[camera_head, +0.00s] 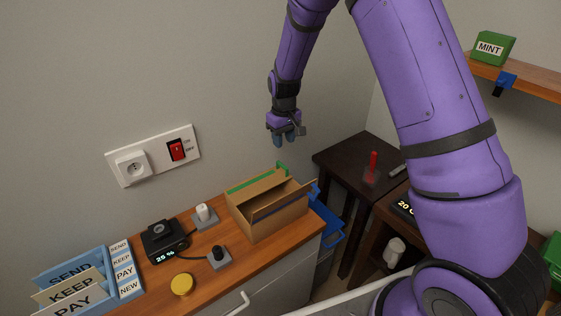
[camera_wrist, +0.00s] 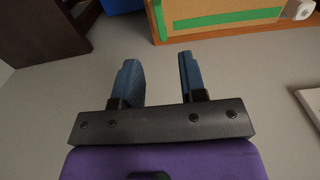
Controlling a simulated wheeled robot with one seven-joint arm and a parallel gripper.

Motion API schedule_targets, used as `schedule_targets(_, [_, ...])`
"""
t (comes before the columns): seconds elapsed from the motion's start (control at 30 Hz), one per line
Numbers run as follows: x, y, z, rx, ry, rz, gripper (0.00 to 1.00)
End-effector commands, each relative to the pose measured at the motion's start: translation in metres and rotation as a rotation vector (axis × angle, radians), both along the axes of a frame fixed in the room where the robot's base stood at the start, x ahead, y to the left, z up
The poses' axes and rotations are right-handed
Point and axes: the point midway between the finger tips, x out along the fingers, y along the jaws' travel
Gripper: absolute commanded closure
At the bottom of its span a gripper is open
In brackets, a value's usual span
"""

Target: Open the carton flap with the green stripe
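The cardboard carton (camera_head: 275,218) stands at the right end of the wooden counter. A flap with a green stripe (camera_head: 255,181) runs along its back left top edge. A plain brown flap (camera_head: 282,200) slants over the front side. In the wrist view the green stripe (camera_wrist: 228,19) crosses the cardboard at the top right. My gripper (camera_head: 289,140) hangs in the air above and behind the carton, apart from it. In the wrist view its two blue fingers (camera_wrist: 160,75) are spread with nothing between them.
A white plug (camera_head: 202,212), a black device reading 25 (camera_head: 163,242), a yellow lid (camera_head: 182,284) and a blue letter rack (camera_head: 75,285) share the counter (camera_head: 250,268). A dark side table (camera_head: 345,155) and blue bin (camera_head: 330,235) stand right of it. Air around my gripper is free.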

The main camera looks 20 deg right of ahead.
Motion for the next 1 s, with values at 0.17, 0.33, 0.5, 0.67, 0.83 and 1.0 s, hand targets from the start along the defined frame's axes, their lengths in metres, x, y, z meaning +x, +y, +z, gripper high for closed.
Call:
schedule_targets(0.17, [-0.001,0.000,-0.030,-0.001,0.005,-0.001,0.62])
schedule_targets(0.33, [-0.001,0.000,-0.060,0.000,0.004,0.000,0.62])
schedule_targets(0.5, [-0.001,0.000,-0.083,0.000,0.003,-0.001,0.62])
schedule_targets(0.67, [-0.001,0.000,-0.094,0.000,0.002,0.000,0.62])
schedule_targets(0.83, [-0.001,0.000,-0.097,0.001,0.001,-0.001,0.62])
schedule_targets(1.0, [-0.001,0.000,-0.097,0.001,0.000,-0.001,0.62])
